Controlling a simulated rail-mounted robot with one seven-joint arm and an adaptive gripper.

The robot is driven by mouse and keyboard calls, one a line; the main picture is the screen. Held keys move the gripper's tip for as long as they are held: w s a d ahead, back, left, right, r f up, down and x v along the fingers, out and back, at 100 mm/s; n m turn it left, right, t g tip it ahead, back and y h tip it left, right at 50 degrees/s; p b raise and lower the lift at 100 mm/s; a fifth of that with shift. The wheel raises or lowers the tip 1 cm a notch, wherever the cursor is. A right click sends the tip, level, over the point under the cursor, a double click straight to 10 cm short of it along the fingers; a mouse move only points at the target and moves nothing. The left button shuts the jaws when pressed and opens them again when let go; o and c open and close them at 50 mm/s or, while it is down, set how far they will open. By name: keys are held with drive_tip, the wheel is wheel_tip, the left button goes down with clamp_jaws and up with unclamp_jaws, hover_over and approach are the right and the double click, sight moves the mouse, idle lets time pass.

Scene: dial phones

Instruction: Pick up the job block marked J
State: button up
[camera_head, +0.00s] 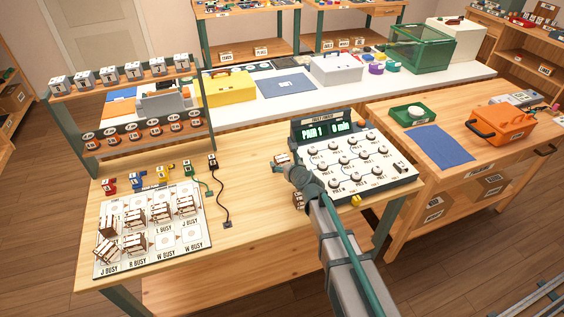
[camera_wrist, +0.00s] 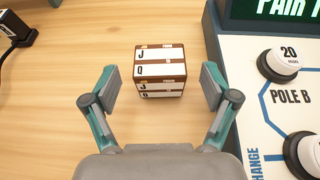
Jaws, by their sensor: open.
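The block marked J (camera_wrist: 160,62) stands on the wooden table just left of the console. Its white labels on top and front read J and Q in the wrist view. In the head view a small brown-and-white block (camera_head: 282,158) shows just past my gripper (camera_head: 287,169). My gripper in the wrist view (camera_wrist: 160,88) is open, with one finger to the left and one to the right of the block. Gaps show between the block and both fingers. The arm partly hides the gripper in the head view.
The console (camera_head: 352,165) with several round knobs and a green display stands close on the right. A black plug (camera_head: 212,162) with a cable lies to the left. Another block (camera_head: 298,199) sits by the console's front left. A board (camera_head: 150,228) with several blocks lies at left.

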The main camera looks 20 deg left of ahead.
sight(284, 161)
drive_tip(key=x, duration=0.3)
drive_tip(key=shift+w+a, duration=0.1)
drive_tip(key=shift+c, duration=0.3)
drive_tip(key=c, duration=1.2)
